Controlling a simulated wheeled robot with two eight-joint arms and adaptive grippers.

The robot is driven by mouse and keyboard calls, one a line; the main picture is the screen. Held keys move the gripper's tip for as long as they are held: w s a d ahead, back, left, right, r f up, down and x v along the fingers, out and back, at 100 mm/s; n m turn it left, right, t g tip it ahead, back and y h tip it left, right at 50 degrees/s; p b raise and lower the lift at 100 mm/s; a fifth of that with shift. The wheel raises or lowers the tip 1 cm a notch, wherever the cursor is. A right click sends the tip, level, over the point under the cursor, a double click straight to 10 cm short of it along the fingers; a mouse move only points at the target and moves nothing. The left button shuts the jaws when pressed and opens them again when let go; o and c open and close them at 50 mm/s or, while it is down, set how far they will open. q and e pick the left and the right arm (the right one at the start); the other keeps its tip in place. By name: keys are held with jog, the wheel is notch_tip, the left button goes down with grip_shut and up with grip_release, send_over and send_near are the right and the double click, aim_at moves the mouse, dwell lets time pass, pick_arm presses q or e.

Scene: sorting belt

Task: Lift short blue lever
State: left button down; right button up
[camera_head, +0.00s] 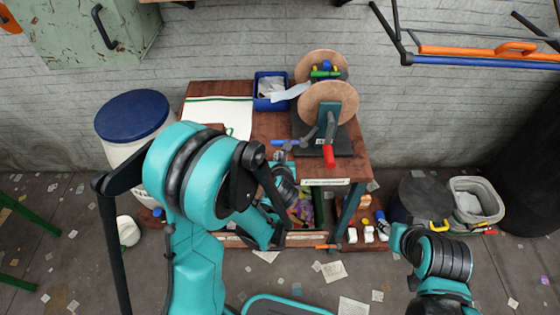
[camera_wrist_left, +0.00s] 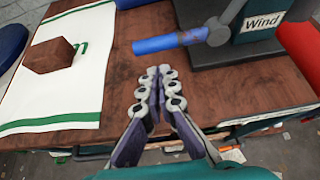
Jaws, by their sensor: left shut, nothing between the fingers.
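The short blue lever (camera_head: 285,142) sticks out to the left from the base of the winding machine (camera_head: 340,140) on the wooden table. In the left wrist view the lever's blue handle (camera_wrist_left: 158,44) lies roughly level, with a grey joint at its right end. My left gripper (camera_wrist_left: 159,72) is shut and empty, its fingertips just on the near side of the handle and apart from it in the picture. In the head view the left gripper (camera_head: 280,158) is partly hidden by my arm. My right arm shows at the lower right; its fingers are not visible.
A red lever (camera_head: 328,155) stands right of the blue one; it also shows in the left wrist view (camera_wrist_left: 303,40). A white cloth (camera_head: 222,112) with green stripes, a brown block (camera_wrist_left: 48,55) and a blue bin (camera_head: 262,104) are on the table. A blue-lidded barrel (camera_head: 130,117) stands left.

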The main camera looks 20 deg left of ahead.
pick_arm(q)
jog(key=b+x, duration=0.1)
jog(key=x, duration=0.4)
jog(key=shift+w, duration=0.1)
jog(key=shift+d+r, duration=0.1)
